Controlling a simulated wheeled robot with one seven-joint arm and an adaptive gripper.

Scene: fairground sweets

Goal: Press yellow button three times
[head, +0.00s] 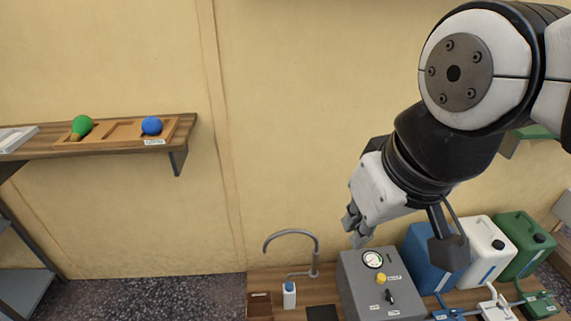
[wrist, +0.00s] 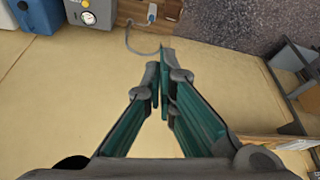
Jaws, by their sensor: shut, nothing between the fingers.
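The yellow button (head: 382,277) sits on the sloped front of a grey control box (head: 353,287), below a round white gauge (head: 373,259) and above a black knob (head: 390,296). My gripper (head: 355,238) is above and behind the box in the head view, apart from the button. In the wrist view my gripper (wrist: 161,84) is shut, its fingertips together with nothing between them.
Blue (head: 427,262), white (head: 478,247) and green (head: 522,240) canisters stand right of the box. A curved tap (head: 316,252) and small white bottle (head: 289,295) stand left. A wall shelf (head: 100,147) holds a green bulb-shaped thing (head: 82,126) and blue ball (head: 152,125).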

